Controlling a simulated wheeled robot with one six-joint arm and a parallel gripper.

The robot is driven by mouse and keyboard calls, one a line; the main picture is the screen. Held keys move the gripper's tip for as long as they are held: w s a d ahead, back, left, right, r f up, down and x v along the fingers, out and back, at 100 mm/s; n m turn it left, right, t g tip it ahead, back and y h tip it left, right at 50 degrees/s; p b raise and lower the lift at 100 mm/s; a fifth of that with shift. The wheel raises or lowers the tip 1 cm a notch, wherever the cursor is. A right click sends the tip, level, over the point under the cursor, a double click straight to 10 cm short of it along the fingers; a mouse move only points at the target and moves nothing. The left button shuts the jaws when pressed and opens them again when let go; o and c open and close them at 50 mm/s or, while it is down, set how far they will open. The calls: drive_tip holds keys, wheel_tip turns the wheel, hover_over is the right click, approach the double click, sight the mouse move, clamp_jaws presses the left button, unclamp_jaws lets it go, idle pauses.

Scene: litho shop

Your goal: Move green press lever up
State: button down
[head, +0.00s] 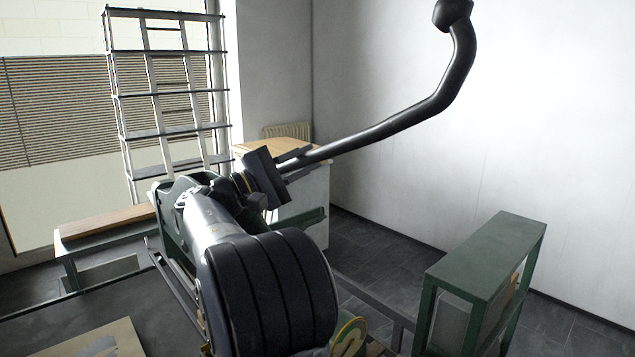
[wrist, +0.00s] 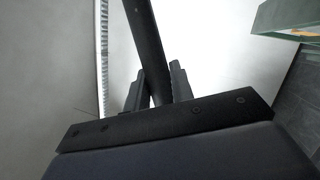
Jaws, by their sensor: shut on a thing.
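The press lever (head: 400,121) is a long black bent bar with a round knob at its top end. It rises to the right from my gripper, and its knob is at the top of the head view. My gripper (head: 304,163) is shut on the lever's lower part. In the wrist view, the lever (wrist: 147,45) runs between the two dark fingers of my gripper (wrist: 155,90). The green press body (head: 172,232) shows partly behind my arm. The lever's pivot is hidden.
A green frame (head: 488,250) stands at the right. A shelf rack (head: 165,95) stands by the window. A wood-topped cabinet (head: 308,195) is behind my gripper, and a wood-topped bench (head: 105,222) is at the left. Open floor lies before the white wall.

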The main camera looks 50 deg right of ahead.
drive_tip(key=w+r+n+t+h, duration=0.1)
drive_tip(key=w+r+n, duration=0.2)
drive_tip(key=w+r, duration=0.3)
drive_tip(key=w+d+r+n+t+h, duration=0.1)
drive_tip(key=w+r+n+t, duration=0.1)
drive_tip(key=w+r, duration=0.4)
drive_tip(key=shift+d+r+n+p, duration=0.15)
drive_tip(key=shift+r+n+p, duration=0.5)
drive_tip(key=shift+r, duration=1.9)
drive_tip(key=shift+n, duration=0.25)
drive_tip(key=c, duration=1.2)
unclamp_jaws()
drive_tip(key=shift+c, duration=0.2)
drive_tip(key=b+v, duration=0.3)
drive_tip(key=v, duration=0.8)
drive_tip(key=shift+w+d, duration=0.1)
drive_tip(key=shift+d, duration=0.05)
drive_tip(key=shift+c, duration=0.3)
